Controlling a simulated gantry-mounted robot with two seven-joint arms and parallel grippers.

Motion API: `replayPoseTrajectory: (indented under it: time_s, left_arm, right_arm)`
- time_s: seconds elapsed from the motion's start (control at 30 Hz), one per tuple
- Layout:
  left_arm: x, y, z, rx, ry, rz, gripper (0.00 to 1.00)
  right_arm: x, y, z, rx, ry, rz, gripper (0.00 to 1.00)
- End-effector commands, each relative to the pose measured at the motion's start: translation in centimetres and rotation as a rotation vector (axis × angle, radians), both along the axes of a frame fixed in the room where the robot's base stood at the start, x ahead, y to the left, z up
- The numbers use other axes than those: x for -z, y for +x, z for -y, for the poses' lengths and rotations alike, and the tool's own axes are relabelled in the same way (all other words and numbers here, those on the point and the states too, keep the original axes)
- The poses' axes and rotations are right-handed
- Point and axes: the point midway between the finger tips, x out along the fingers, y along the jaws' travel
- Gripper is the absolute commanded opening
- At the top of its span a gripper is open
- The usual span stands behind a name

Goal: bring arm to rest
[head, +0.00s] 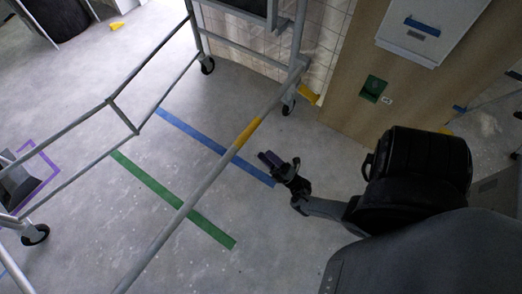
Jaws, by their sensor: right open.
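My right gripper (272,160) shows near the middle of the head view, at the end of my dark right arm, which comes in from the lower right. It is open, and I see nothing held in it. It appears over the grey floor, close to the end of a blue floor stripe and beside a sloping metal rail. My left gripper and left arm are not in view.
A grey metal frame on castors (207,65) crosses the view, with a yellow band on one rail. Blue (200,131) and green (170,196) stripes mark the floor. A wooden panel (350,75) stands at the upper right. Open floor lies at lower centre.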

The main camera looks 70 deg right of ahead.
Motion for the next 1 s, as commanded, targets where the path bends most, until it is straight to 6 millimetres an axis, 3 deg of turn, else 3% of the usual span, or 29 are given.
replayPoseTrajectory:
  time_s: [0.67,0.87,1.0]
  left_arm:
    - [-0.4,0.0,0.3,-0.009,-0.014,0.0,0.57]
    - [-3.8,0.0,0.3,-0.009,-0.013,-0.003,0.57]
    - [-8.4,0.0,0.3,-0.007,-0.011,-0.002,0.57]
  right_arm:
    - [0.1,-0.9,-0.1,0.001,0.0,-0.002,0.57]
    - [-2.8,-2.1,-0.1,-0.002,-0.003,-0.027,0.57]
    - [-7.4,-3.2,-0.5,-0.022,-0.006,-0.036,0.57]
